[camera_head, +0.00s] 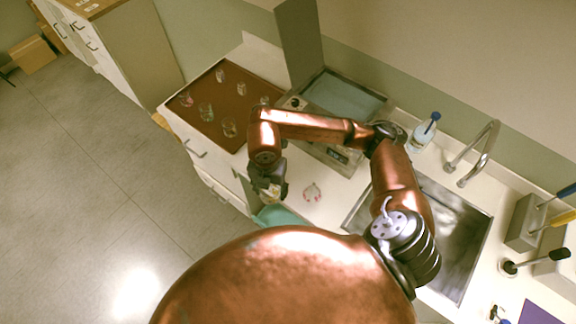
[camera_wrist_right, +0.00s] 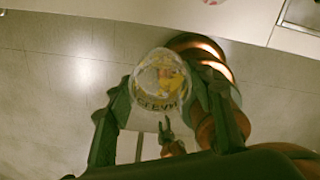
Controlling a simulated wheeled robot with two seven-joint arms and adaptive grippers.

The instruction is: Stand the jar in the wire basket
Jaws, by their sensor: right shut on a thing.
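My right gripper (camera_head: 268,192) hangs over the front edge of the counter, fingers down. In the right wrist view it is shut on a round clear glass jar (camera_wrist_right: 161,78) with dark lettering and something yellow in it. The jar sits between the two dark fingers, off any surface; in the head view only a pale bit of it shows. A teal thing (camera_head: 280,216) lies below the gripper, partly hidden by my body. I cannot make out a wire basket for sure.
A brown tray (camera_head: 190,125) with several small glass jars is at the left. A small red and white thing (camera_head: 312,193) lies right of the gripper. The sink (camera_head: 455,232) and faucet (camera_head: 478,155) are at the right.

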